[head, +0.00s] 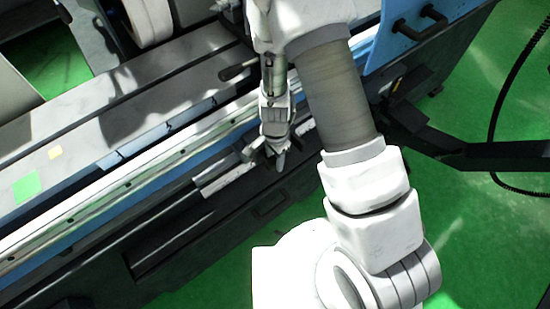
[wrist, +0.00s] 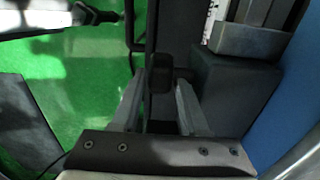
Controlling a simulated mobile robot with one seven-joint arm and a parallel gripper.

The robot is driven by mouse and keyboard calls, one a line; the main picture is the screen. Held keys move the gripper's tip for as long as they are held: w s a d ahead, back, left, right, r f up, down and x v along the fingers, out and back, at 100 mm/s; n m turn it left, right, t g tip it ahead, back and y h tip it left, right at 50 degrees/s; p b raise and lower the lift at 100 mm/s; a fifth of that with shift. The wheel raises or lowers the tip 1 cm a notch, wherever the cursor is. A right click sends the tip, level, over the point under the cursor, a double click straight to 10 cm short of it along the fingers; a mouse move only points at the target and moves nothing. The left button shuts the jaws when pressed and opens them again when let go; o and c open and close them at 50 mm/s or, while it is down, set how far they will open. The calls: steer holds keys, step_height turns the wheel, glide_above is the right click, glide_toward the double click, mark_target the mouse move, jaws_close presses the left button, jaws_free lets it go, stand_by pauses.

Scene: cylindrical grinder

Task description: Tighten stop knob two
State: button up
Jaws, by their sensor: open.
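In the wrist view, my gripper (wrist: 160,80) is open, with one pale finger on each side of a small dark knob-like part (wrist: 159,77). This may be stop knob two, but I see no label. I cannot tell whether the fingers touch it or how deep it lies between them. In the head view, my gripper (head: 276,155) points down at the front side of the grinder, near the rail edge. No knob can be made out there; the gripper and its shadowed surroundings hide the spot.
The grinder's long grey table (head: 130,90) and bright rail (head: 110,195) run along the left. A dark block (wrist: 235,90) stands close right of my fingers in the wrist view. A dark arm-like bar (head: 490,155) juts out at right. Green floor (head: 480,230) lies open in front.

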jaws_close()
steer(key=shift+w+d+f+y+b, duration=0.1)
steer(key=shift+y+b, duration=0.2)
steer(key=shift+b, duration=0.35)
steer(key=shift+w+d+f+g+y+b, duration=0.1)
steer(key=shift+g+y+b, duration=0.5)
steer(key=shift+b, duration=0.35)
steer(key=shift+d+f+g+y+b, duration=0.1)
steer(key=shift+g+y+b, duration=0.6)
steer(key=shift+y+b, duration=0.3)
steer(key=shift+g+y+b, duration=0.5)
steer(key=shift+g+y, duration=0.3)
steer(key=shift+y, duration=0.4)
jaws_free()
